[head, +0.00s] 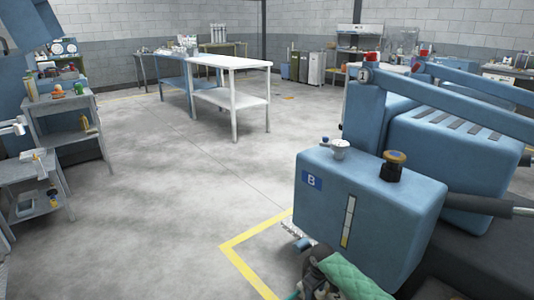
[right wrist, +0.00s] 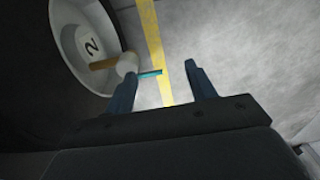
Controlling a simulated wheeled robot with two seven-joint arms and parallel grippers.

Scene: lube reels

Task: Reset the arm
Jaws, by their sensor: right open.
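My right gripper (right wrist: 161,72) shows in the right wrist view with its two dark blue fingers apart. A yellow floor line passes behind the gap, and a thin teal strip shows between the fingers. No object is clearly held. In the head view I cannot make out either gripper for certain.
A blue tank (head: 355,215) marked "B" stands at the right with blue machinery behind it. A green quilted item (head: 352,278) lies at its foot. A white table (head: 232,65) and grey shelves (head: 62,115) stand further off. The middle floor is clear.

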